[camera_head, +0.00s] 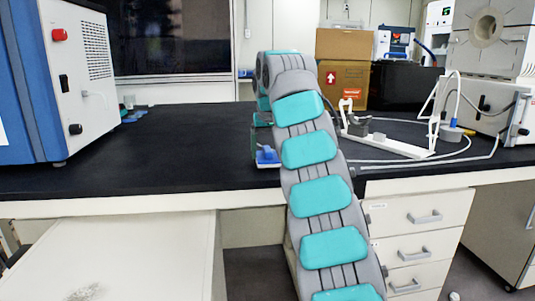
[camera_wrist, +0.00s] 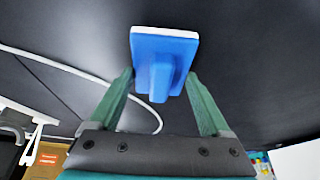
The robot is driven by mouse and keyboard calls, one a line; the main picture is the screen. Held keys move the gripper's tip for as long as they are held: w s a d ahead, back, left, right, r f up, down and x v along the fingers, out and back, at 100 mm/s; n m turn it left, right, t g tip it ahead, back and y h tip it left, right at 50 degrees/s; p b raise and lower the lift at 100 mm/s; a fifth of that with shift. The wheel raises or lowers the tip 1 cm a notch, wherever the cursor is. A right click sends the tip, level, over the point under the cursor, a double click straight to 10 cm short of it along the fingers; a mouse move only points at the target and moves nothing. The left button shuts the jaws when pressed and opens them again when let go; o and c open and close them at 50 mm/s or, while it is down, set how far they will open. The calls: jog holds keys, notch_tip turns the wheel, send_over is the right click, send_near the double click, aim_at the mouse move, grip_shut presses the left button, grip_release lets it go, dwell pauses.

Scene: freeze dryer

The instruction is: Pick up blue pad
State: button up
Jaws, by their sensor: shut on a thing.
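The blue pad (camera_wrist: 163,50) shows in the wrist view as a flat blue block with a white layer along its far edge and a raised blue grip in its middle. My gripper (camera_wrist: 158,80) has its two green fingers on either side of the pad and is shut on it. In the head view the blue pad (camera_head: 267,158) shows just left of my arm, near the front edge of the black bench. My arm hides part of the gripper there. I cannot tell whether the pad touches the bench.
A blue and white machine (camera_head: 60,70) stands at the left of the black bench (camera_head: 180,150). A white stand (camera_head: 390,145), tubing and grey equipment (camera_head: 485,105) are at the right. Cardboard boxes (camera_head: 343,80) stand behind. The bench's left middle is mostly clear.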

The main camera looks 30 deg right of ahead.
aim_at(266, 151)
notch_tip(266, 151, up, 3)
jog(key=shift+f+p, duration=0.1)
jog(key=shift+p, duration=0.7)
jog(key=shift+s+a+f+b, duration=0.15)
jog(key=shift+s+f+b, duration=0.1)
jog(key=shift+b, duration=0.25)
jog(key=shift+s+a+b, duration=0.55)
jog(key=shift+s+a, duration=0.15)
jog(key=s+a+r+b, duration=0.1)
jog(key=s+a+b, duration=0.1)
jog(key=s+a, duration=0.7)
jog(key=shift+s+a+r, duration=0.2)
jog(key=shift+s+r, duration=0.1)
jog(key=o, duration=0.8)
jog(key=c, duration=0.6)
jog(key=shift+a, duration=0.1)
